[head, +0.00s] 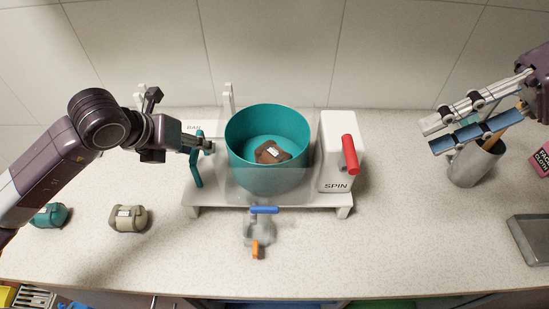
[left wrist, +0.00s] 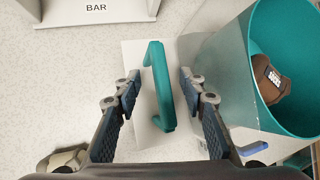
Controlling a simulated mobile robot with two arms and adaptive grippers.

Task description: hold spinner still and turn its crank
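The spinner has a white base (head: 215,200), a teal drum (head: 235,135) with a brown bundle (head: 272,151) inside, and a white SPIN box (head: 333,130) with a red crank (head: 349,155). A teal handle (head: 195,165) stands at the base's left end; it also shows in the left wrist view (left wrist: 159,90). My left gripper (left wrist: 158,82) is open, its fingers on either side of the handle with gaps visible. My right gripper (head: 430,137) is open and empty, to the right of the crank and apart from it, by the metal cup.
The metal cup (head: 473,168) holds upright items below my right gripper. A grey tray (head: 530,245) and pink box (head: 541,158) are at the right. A blue-handled spout (head: 262,225) is in front. Beige (head: 128,218) and teal (head: 50,215) bundles lie left.

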